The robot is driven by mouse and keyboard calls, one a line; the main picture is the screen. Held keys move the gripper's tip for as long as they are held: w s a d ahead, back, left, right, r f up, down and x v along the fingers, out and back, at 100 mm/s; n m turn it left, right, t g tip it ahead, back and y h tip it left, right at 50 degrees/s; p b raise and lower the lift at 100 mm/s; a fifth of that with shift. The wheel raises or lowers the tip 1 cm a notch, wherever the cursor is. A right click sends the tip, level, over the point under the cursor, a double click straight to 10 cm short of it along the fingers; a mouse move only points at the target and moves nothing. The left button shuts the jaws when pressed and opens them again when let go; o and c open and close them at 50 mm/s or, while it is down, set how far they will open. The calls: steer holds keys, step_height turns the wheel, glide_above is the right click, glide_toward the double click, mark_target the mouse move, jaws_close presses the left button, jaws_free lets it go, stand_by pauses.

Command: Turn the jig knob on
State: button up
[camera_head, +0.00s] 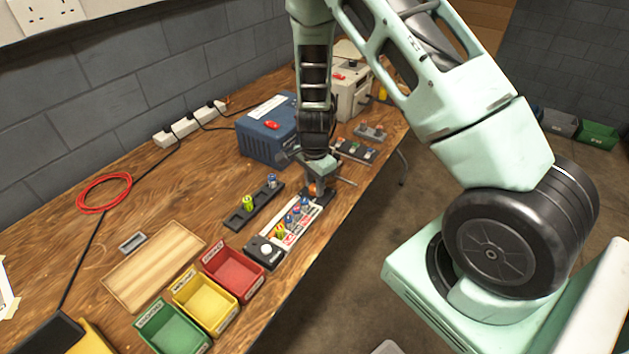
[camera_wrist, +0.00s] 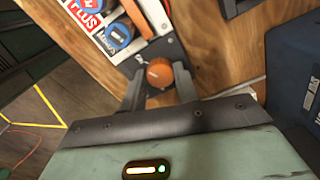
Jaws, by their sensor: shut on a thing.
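The jig (camera_head: 268,232) is a black base with a white printed panel holding several coloured cells. It lies near the table's front edge in the head view, and part of its panel (camera_wrist: 83,15) shows at the top of the wrist view. The orange knob (camera_wrist: 158,72) sits at the jig's dark end plate. My gripper (camera_wrist: 160,84) points down at that end, its two dark fingers shut on the knob's sides. In the head view, my gripper (camera_head: 315,187) hides most of the knob.
A blue box (camera_head: 262,143) with a red switch stands behind my gripper. A dark tray (camera_head: 244,215) with two cells lies beside the jig. Red (camera_head: 232,272), yellow (camera_head: 205,301) and green (camera_head: 172,330) bins stand at the front. The table's left middle is mostly clear.

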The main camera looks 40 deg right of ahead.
mark_target(314, 187)
steer(key=shift+w+m, duration=0.1)
steer(key=shift+m, duration=0.2)
steer(key=o, duration=1)
steer(key=shift+c, duration=0.2)
step_height(314, 187, up, 18)
steer(key=p, duration=0.1)
steer(key=shift+f, duration=0.25)
